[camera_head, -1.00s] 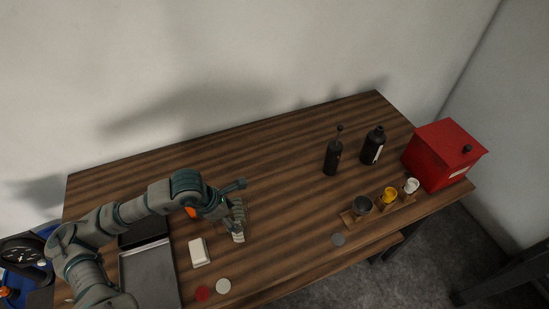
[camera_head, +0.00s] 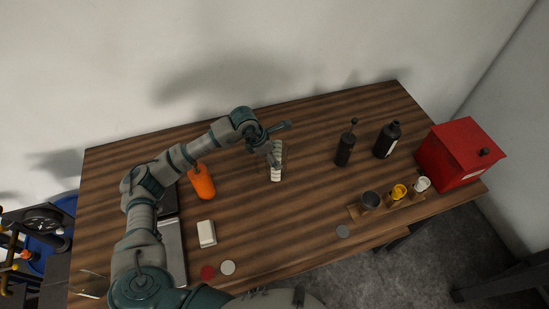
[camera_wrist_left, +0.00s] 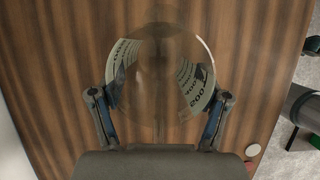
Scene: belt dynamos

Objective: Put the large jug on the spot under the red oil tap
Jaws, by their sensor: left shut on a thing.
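My left gripper (camera_head: 272,156) is shut on a clear jug (camera_head: 277,172) with pale measuring marks, over the middle of the table. In the left wrist view the jug (camera_wrist_left: 160,62) is a round transparent vessel with number scales on both sides. The fingers of the gripper (camera_wrist_left: 160,108) press on its two sides. Whether its base touches the table is unclear. I cannot make out a red oil tap for certain. A red disc (camera_head: 208,272) and a white disc (camera_head: 228,267) lie near the front edge, and a dark grey disc (camera_head: 343,231) lies further right.
An orange bottle (camera_head: 202,182) and a white block (camera_head: 207,233) stand left of the jug. Table room between is clear.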

